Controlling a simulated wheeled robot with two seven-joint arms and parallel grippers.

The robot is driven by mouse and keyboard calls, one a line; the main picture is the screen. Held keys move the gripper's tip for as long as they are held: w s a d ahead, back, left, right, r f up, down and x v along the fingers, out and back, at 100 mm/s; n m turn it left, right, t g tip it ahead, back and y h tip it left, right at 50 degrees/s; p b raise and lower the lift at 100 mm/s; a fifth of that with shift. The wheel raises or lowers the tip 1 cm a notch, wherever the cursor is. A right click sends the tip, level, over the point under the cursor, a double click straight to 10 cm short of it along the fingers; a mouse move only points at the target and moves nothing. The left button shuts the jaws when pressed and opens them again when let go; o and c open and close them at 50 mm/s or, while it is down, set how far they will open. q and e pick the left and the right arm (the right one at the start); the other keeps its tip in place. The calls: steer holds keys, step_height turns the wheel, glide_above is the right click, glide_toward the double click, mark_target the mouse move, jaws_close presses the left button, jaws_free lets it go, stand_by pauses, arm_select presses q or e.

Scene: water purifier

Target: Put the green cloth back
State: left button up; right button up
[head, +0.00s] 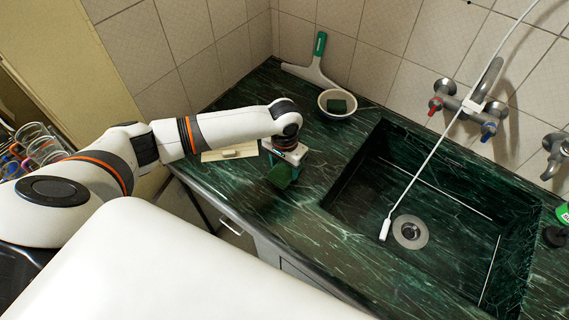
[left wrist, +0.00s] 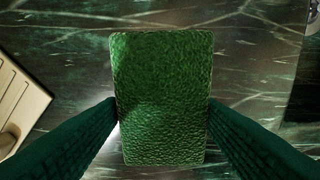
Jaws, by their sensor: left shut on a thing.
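The green cloth (head: 280,175) is a small dark green block-like pad at the left part of the counter, below my left gripper (head: 284,165). In the left wrist view the cloth (left wrist: 162,98) stands between the two fingers, which press on its left and right sides. My left gripper is shut on it. I cannot tell whether the cloth touches the counter. Another green piece (head: 337,105) lies in a white bowl (head: 326,99) at the back of the counter. My right gripper is not in view.
A dark green marble counter (head: 240,105) holds a sunken sink (head: 450,215) on the right. A squeegee with a green handle (head: 319,45) stands by the back wall. A cream board (head: 229,152) lies at the counter's left edge. Taps (head: 465,105) and a white hose are above the sink.

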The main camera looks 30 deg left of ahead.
mark_target(285, 168)
arm_select(q)
steer(key=shift+w, duration=0.1)
steer(key=shift+f, duration=0.15)
steer(key=o, duration=0.9)
steer(key=shift+o, duration=0.2)
step_height(285, 168, up, 12)
steer(key=shift+r+b, duration=0.2)
steer(key=shift+b, duration=0.15)
steer(key=shift+f, duration=0.1)
